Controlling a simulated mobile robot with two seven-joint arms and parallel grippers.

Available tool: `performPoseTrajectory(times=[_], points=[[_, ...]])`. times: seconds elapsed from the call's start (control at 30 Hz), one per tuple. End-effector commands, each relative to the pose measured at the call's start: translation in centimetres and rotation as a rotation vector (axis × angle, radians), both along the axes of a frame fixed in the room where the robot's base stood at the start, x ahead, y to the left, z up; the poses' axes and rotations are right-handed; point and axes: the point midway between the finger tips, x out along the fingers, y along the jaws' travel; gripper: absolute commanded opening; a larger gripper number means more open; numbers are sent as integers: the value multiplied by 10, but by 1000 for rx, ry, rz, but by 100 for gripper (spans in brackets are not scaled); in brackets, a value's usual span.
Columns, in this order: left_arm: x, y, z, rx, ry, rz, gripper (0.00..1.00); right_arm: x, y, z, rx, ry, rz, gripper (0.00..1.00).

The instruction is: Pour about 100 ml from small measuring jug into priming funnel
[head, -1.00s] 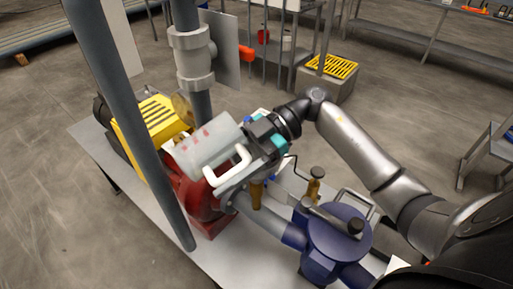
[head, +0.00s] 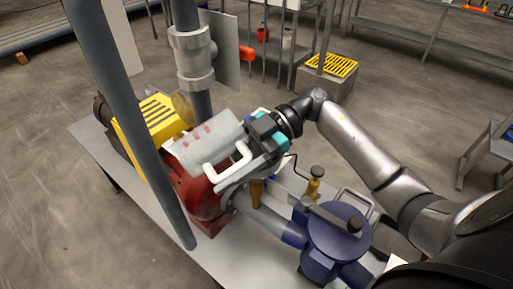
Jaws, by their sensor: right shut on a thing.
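The small measuring jug (head: 205,143) is whitish and translucent, with red marks and a white handle (head: 228,169). It lies tipped far over, nearly on its side, above the red pump casing (head: 197,190), its mouth end toward the left. My right gripper (head: 264,138) is shut on the jug at its right end. I cannot make out the priming funnel; the jug may cover it. I cannot see any liquid or stream. My left gripper is not in view.
A grey vertical pipe (head: 135,130) stands close left of the jug, and a valved pipe (head: 192,57) rises behind it. A yellow motor cover (head: 150,125) is at the left. A blue strainer body (head: 337,235) is at the front right on the grey bench (head: 225,265).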

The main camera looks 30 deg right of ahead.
Motion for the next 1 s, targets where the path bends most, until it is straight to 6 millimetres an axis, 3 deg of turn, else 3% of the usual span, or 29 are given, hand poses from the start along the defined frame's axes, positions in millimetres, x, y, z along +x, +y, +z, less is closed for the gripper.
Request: performPoseTrajectory(times=[1.0], points=[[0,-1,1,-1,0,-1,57,1,-9,6,69,0,-1,0]])
